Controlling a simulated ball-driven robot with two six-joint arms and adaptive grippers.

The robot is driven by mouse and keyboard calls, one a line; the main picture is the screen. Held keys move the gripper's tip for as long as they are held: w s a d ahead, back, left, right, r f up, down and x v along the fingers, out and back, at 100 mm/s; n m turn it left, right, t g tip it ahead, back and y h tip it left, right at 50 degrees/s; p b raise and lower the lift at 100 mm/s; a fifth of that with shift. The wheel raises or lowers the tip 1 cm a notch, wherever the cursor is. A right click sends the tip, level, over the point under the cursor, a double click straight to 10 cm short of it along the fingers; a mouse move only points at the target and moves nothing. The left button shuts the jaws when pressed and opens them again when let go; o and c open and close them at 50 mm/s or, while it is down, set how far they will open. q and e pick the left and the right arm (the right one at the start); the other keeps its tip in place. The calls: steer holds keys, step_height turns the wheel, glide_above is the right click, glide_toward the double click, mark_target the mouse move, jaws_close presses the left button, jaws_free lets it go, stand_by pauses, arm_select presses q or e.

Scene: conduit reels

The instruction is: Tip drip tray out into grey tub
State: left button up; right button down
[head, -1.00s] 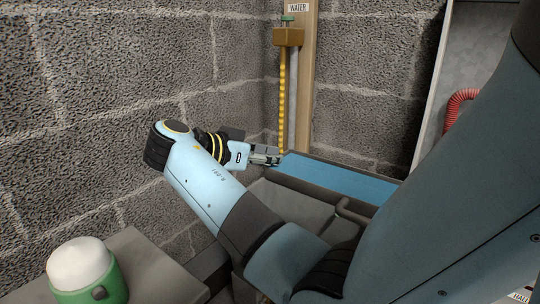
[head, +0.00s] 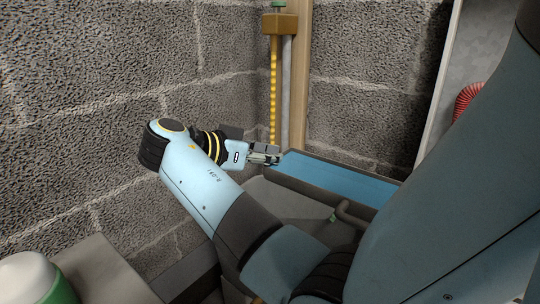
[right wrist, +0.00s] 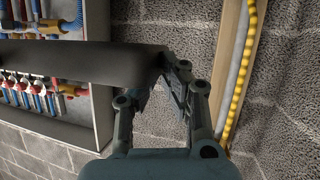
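The drip tray (head: 345,180) is a long dark trough with blue liquid in it, in the middle of the head view. My right gripper (head: 277,158) is at its left end. In the right wrist view the fingers (right wrist: 165,98) close around the end of the dark tray (right wrist: 85,62), whose underside and side show. The tray looks roughly level and still holds liquid. Below it is a grey open basin (head: 290,198), seemingly the grey tub, partly hidden by my arm and the tray. My left gripper is not in view.
A grey block wall (head: 90,90) stands close behind my right wrist. A green and white container (head: 30,280) sits on a grey ledge (head: 105,272) at lower left.

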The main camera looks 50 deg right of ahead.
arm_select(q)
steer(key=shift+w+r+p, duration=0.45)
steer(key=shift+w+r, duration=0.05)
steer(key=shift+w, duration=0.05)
arm_select(e)
steer(key=shift+r+n+g, duration=0.3)
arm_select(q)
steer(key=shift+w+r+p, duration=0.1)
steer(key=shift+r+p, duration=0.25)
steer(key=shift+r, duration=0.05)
arm_select(e)
steer(key=shift+r+n, duration=0.15)
steer(key=shift+n, duration=0.15)
